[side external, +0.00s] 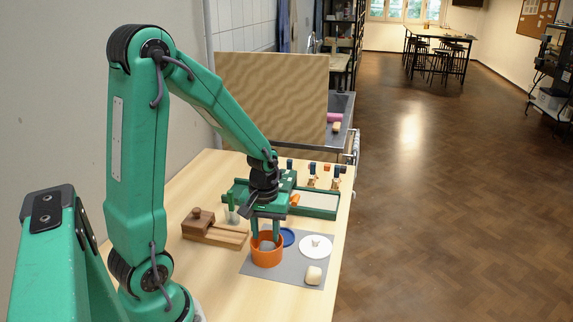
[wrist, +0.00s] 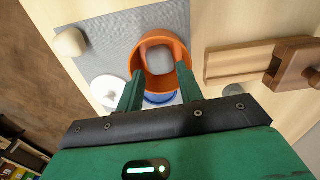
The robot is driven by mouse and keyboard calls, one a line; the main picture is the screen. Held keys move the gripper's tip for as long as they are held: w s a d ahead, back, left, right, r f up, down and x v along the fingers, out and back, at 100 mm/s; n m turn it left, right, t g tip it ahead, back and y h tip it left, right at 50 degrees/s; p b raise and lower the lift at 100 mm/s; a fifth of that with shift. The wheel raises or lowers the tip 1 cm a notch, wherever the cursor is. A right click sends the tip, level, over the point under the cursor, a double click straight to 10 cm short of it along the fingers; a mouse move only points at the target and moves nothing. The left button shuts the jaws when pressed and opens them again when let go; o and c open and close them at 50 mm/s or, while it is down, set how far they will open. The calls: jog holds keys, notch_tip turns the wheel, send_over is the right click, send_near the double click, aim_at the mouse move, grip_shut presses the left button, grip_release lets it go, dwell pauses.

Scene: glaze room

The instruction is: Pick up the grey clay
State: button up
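A lump that looks like the grey clay (wrist: 160,58) lies inside an orange pot (wrist: 179,48). In the side view the orange pot (side external: 267,257) stands on a grey mat, and a little grey (side external: 266,244) shows in its mouth. My gripper (side external: 265,238) points down over the pot, its fingers apart and their tips at about rim height. The fingers overlap the pot's near side; I cannot tell whether the tips are inside the rim. The pot wall hides part of the lump.
A wooden tool (side external: 215,232) lies left of the mat. A green tray (side external: 320,212) stands behind. The table's front left is clear.

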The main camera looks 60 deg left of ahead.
aim_at(267, 244)
jog(key=shift+f, duration=0.1)
jog(key=shift+w+f, duration=0.15)
jog(key=shift+f, duration=2.35)
jog(key=shift+c, duration=0.5)
jog(key=c, duration=0.5)
jog(key=shift+c, duration=0.2)
jog(key=shift+a+r, duration=0.1)
jog(key=shift+r, duration=0.1)
jog(key=shift+r, duration=0.8)
jog(key=r, duration=0.2)
jog(key=shift+d+r, duration=0.3)
jog(key=shift+d, duration=0.05)
jog(key=s+d+r, duration=0.2)
jog(key=d+r, duration=0.4)
jog(key=d, duration=0.5)
jog(key=shift+r, duration=0.2)
